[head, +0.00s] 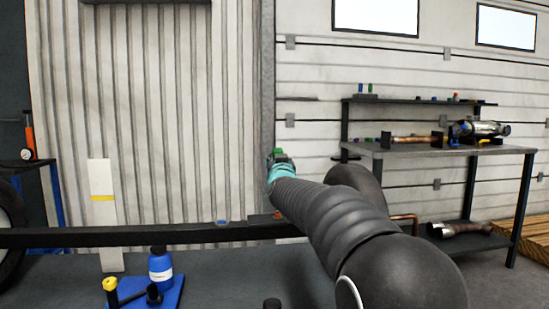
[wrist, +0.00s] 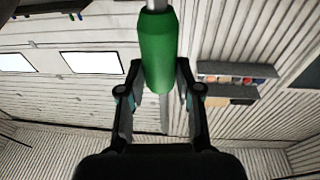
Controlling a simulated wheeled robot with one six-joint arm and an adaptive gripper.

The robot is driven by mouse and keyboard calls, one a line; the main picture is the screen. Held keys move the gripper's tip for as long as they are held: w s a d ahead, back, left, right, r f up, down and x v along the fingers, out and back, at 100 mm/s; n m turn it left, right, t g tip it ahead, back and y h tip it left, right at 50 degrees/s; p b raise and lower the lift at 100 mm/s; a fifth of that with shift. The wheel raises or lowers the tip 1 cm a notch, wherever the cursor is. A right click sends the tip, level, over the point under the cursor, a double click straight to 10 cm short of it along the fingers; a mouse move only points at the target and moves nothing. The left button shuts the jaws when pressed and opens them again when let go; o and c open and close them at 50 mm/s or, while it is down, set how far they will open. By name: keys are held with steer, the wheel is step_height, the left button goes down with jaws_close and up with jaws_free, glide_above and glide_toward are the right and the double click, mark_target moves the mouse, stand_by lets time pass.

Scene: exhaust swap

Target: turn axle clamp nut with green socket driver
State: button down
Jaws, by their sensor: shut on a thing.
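My gripper (wrist: 158,85) is shut on the green handle of the socket driver (wrist: 158,48). A grey metal shaft shows at the top edge and another grey piece shows below the handle. In the head view my gripper (head: 278,160) is small and teal, with a bit of the green driver (head: 278,152) at its tip. It is raised above the dark horizontal beam (head: 150,235), in front of the wall. I cannot make out the axle clamp nut in either view. The driver's tip is not clearly visible.
A grey workbench (head: 455,150) at the right bears pipe parts and a silver canister (head: 480,129). A blue bottle (head: 160,268) stands on a blue tray (head: 172,296) at lower left. A tyre (head: 10,235) is at the left edge. Air around my gripper looks clear.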

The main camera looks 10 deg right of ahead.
steer(key=shift+w, duration=0.25)
steer(key=shift+r, duration=0.1)
steer(key=shift+f, duration=0.25)
step_height(320, 180, down, 5)
steer(key=b, duration=0.4)
steer(key=shift+s+r, duration=0.15)
steer(key=shift+f+b, duration=0.9)
steer(key=shift+f, duration=0.1)
stand_by(0.4)
